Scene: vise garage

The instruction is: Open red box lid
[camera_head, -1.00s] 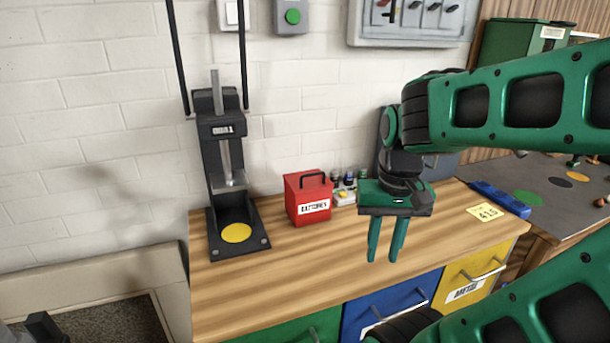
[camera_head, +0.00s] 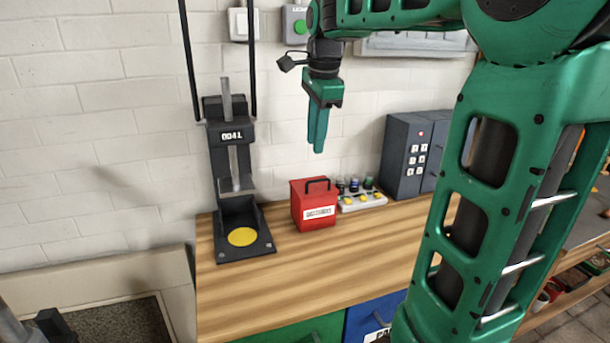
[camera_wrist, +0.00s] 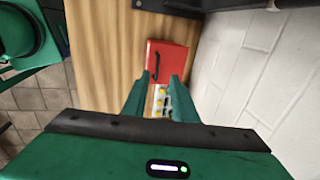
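The red box (camera_head: 313,211) stands on the wooden workbench (camera_head: 310,265), with a black handle (camera_head: 318,181) on its top and a white label on its front. Its lid looks shut. My gripper (camera_head: 318,148) hangs above the box with its fingers pointing down, clear of it. The wrist view shows the two green fingers apart with nothing between them, so the gripper (camera_wrist: 160,82) is open. The red box (camera_wrist: 174,55) shows beyond the fingertips there, its black handle near the left finger.
A black press (camera_head: 235,190) with a yellow disc stands left of the box. A white strip with yellow buttons (camera_head: 362,200) and small bottles sit just right of it. A dark keypad cabinet (camera_head: 403,150) stands farther right. The front of the bench is clear.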

